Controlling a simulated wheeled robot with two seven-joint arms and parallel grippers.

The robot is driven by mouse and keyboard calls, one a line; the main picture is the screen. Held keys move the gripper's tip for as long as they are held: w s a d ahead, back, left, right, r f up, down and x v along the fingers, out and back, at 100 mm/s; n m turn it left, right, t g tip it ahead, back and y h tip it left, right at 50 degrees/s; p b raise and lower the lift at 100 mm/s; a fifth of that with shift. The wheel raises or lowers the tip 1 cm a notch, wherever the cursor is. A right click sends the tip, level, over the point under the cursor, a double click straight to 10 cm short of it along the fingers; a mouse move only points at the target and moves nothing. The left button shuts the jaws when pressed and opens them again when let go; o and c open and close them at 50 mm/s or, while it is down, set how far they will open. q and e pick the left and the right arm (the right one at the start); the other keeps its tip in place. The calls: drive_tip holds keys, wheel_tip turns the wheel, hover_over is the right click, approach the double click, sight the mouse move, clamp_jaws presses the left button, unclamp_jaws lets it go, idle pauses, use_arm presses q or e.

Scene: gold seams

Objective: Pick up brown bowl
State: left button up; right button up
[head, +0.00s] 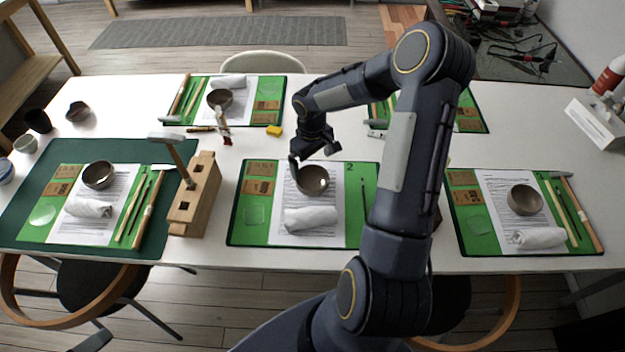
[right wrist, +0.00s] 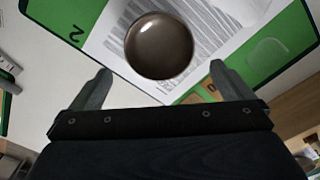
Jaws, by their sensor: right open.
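A brown bowl (head: 312,180) sits upright on the printed sheet of the middle green mat (head: 254,232). In the right wrist view the brown bowl (right wrist: 159,45) lies beyond my fingertips, roughly centred between them. My right gripper (head: 316,156) is open and empty, just above and behind the bowl in the head view. Its two fingers show spread apart in the right wrist view (right wrist: 160,78). No contact with the bowl is visible. Other brown bowls stand on the left mat (head: 99,175), the right mat (head: 524,200) and a back mat (head: 220,98). My left gripper is not in view.
A white rolled cloth (head: 310,219) lies just in front of the bowl. A wooden block with tools (head: 194,196) stands left of the middle mat. A yellow block (head: 274,130) lies behind it. My right arm hides part of the table to the right.

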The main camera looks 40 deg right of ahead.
sight(312, 185)
wheel_tip(312, 185, down, 8)
drive_tip(key=shift+f+p, duration=0.1)
drive_tip(key=shift+p, duration=0.85)
drive_tip(key=c, duration=0.8)
drive_tip(key=shift+c, duration=0.2)
drive_tip(key=shift+r, duration=0.2)
